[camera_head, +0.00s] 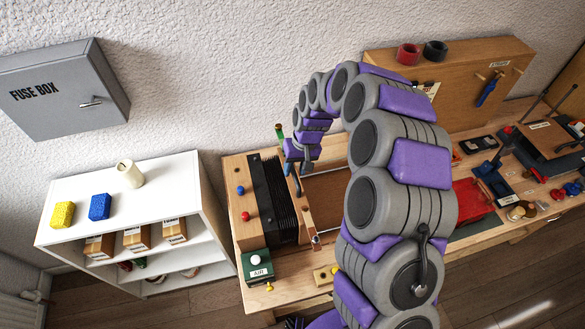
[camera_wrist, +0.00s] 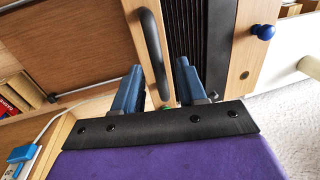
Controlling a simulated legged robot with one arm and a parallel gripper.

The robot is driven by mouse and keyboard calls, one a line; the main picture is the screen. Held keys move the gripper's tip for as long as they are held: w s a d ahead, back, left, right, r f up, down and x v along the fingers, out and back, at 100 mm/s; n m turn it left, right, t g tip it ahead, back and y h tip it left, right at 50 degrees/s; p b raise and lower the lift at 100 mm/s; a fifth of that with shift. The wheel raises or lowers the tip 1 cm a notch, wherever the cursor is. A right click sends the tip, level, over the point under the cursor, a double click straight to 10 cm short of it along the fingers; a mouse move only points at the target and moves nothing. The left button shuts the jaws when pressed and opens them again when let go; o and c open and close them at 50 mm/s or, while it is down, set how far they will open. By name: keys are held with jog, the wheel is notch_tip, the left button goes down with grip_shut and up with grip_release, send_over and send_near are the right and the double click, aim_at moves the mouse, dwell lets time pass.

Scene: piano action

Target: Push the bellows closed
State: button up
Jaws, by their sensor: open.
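The bellows (camera_head: 277,203) is a black pleated block between a wooden end block with a blue and a red knob on the left and a narrow wooden board (camera_head: 305,205) on the right. The pleats show spread in the wrist view (camera_wrist: 202,40). A dark curved handle (camera_wrist: 152,45) stands on the board. My gripper (camera_head: 292,175) is over the board, just right of the pleats. In the wrist view my gripper (camera_wrist: 158,68) has its blue fingers apart. The handle's lower end appears between them; I cannot tell whether they touch. My arm hides part of the bench.
A green box with a white button (camera_head: 257,266) sits at the bench's front left. A white shelf (camera_head: 205,195) with blocks and a candle stands left. A brown recessed panel (camera_head: 328,190) lies right of the board. Tools and a red item (camera_head: 473,200) crowd the bench's right.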

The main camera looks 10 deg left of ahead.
notch_tip(320, 180, up, 16)
jog(key=w+d, duration=0.1)
jog(key=d, duration=0.1)
jog(key=shift+w, duration=0.15)
jog(key=shift+a, duration=0.2)
jog(key=shift+d, duration=0.1)
jog(key=s+d+m+b, duration=0.1)
jog(key=s+d+b, duration=0.3)
jog(key=s, duration=0.5)
jog(key=s+d+b, duration=0.1)
jog(key=s+d, duration=0.5)
jog(key=s, duration=0.2)
jog(key=s+d+f+m+h+b, duration=0.1)
jog(key=s+d+f+b, duration=0.1)
jog(key=s, duration=0.8)
jog(key=s+d+f+m+g+h+b, duration=0.1)
jog(key=s+d+f, duration=0.3)
jog(key=s, duration=0.6)
jog(key=d+m+b, duration=0.1)
jog(key=d, duration=0.1)
jog(key=shift+s+d+f+m+b, duration=0.2)
jog(key=shift+d+f+m+b, duration=0.1)
jog(key=shift+d+f+b, duration=0.1)
